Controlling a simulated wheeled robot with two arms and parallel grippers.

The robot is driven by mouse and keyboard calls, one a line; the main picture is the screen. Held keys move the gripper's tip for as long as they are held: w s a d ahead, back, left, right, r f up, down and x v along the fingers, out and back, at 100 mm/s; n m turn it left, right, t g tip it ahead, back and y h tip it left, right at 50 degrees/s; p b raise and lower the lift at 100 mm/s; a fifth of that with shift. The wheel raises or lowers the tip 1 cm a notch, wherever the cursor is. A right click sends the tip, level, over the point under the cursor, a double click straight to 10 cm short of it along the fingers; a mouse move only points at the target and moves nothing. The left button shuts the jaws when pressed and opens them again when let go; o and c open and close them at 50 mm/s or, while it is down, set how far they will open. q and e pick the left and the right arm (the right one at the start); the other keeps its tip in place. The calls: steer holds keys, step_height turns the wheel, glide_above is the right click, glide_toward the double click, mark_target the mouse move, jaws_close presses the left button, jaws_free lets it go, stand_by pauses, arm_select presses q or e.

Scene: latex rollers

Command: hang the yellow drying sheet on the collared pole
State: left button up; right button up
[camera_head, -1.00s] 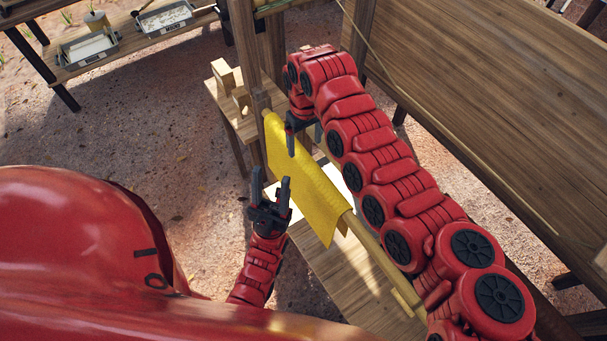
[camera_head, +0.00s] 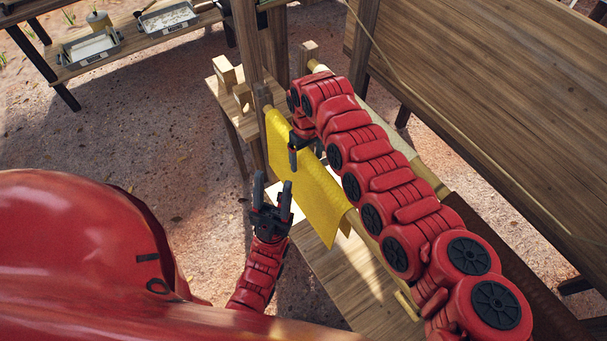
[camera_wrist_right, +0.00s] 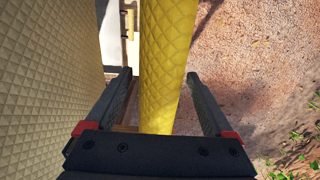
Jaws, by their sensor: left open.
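The yellow drying sheet (camera_head: 312,195) hangs draped over a slanting pole in the middle of the head view. My right arm hides much of that pole. My right gripper (camera_head: 304,148) is over the sheet's upper part. In the right wrist view, the yellow sheet (camera_wrist_right: 164,65) runs between the two spread fingers of my right gripper (camera_wrist_right: 160,95), with gaps at the sides. My left gripper (camera_head: 271,196) is open and empty, just left of the sheet and apart from it. I cannot make out a collar on any pole.
A pale quilted sheet (camera_wrist_right: 55,75) hangs close to the left of my right gripper in the wrist view. A wooden wall (camera_head: 480,110) stands at right. A wooden post (camera_head: 247,50) rises behind the sheet. A bench with trays (camera_head: 90,48) is at far left.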

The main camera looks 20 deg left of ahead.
jaws_close()
steer(key=shift+r, duration=0.15)
steer(key=shift+r, duration=0.6)
steer(key=shift+r+p, duration=0.15)
steer(key=shift+p, duration=0.15)
